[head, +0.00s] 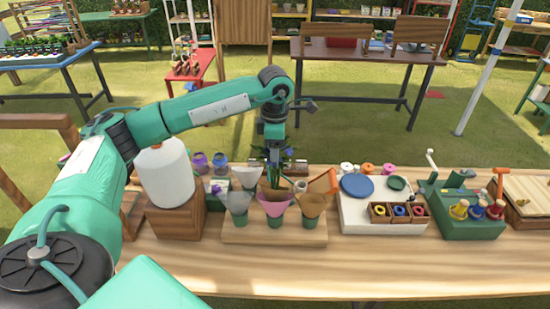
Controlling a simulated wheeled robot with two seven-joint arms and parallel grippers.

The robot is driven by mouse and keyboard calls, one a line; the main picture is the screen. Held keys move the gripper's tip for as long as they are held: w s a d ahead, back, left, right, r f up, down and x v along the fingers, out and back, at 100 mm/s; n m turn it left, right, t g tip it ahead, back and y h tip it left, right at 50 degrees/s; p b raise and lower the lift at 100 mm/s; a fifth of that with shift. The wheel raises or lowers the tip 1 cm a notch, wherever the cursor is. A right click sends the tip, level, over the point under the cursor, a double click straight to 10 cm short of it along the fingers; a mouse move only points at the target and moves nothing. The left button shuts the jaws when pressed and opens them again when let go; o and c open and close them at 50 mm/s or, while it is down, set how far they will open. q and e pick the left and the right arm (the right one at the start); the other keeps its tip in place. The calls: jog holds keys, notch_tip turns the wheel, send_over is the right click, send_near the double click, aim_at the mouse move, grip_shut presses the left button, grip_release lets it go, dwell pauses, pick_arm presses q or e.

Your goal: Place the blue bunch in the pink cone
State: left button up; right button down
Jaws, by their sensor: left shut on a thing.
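The pink cone (275,204) stands in the middle of the front row of a wooden cone stand (247,234) on the table. My left gripper (274,160) points down just above and behind the pink cone. It is shut on the blue bunch (287,158), whose blue flowers and green leaves show beside the fingers. Stems show at the pink cone's mouth, below the gripper. I cannot tell how deep they reach. My right gripper is not in view.
A grey cone (238,203) and a brown cone (312,206) flank the pink one. A white board (352,214) with ribbon spools and a green box (460,222) are at right. The table's front strip is clear.

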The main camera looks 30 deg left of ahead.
aim_at(275, 183)
pick_arm(q)
jog(key=shift+f, duration=0.35)
notch_tip(275, 183, down, 3)
jog(key=shift+s+f+p, duration=0.1)
jog(key=shift+f+p, duration=0.05)
jog(key=shift+p, duration=0.65)
jog(key=shift+f, duration=0.2)
jog(key=shift+f+b, duration=0.2)
jog(key=shift+b, duration=0.15)
jog(key=o, duration=1.4)
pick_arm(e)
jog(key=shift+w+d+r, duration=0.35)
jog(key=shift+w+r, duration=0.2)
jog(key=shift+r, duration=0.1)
pick_arm(q)
jog(key=shift+r, duration=0.1)
